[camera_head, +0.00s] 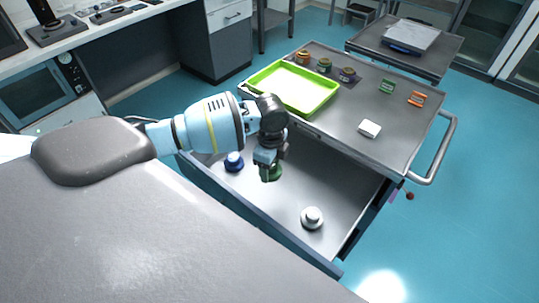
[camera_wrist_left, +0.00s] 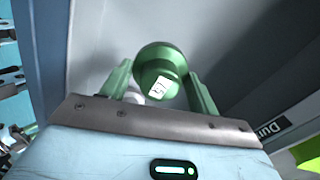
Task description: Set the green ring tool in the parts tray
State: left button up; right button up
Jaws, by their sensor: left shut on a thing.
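The green ring tool (camera_head: 273,173) is at the jaws of my left gripper (camera_head: 268,160), over the open drawer (camera_head: 262,205). In the left wrist view the tool (camera_wrist_left: 158,58) has a round green top and a small white label, and sits between the two fingers of the gripper (camera_wrist_left: 160,83). The gripper is shut on it. Whether the tool touches the drawer floor I cannot tell. The parts tray, a lime-green tray with a pale inside (camera_head: 316,108), lies on the cart top, behind the gripper. My right gripper is not in view.
A blue tool (camera_head: 234,161) and a white one (camera_head: 312,217) stand in the drawer. A handle (camera_head: 440,150) juts out right.

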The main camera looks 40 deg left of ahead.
pick_arm(q)
jog(key=shift+r, duration=0.3)
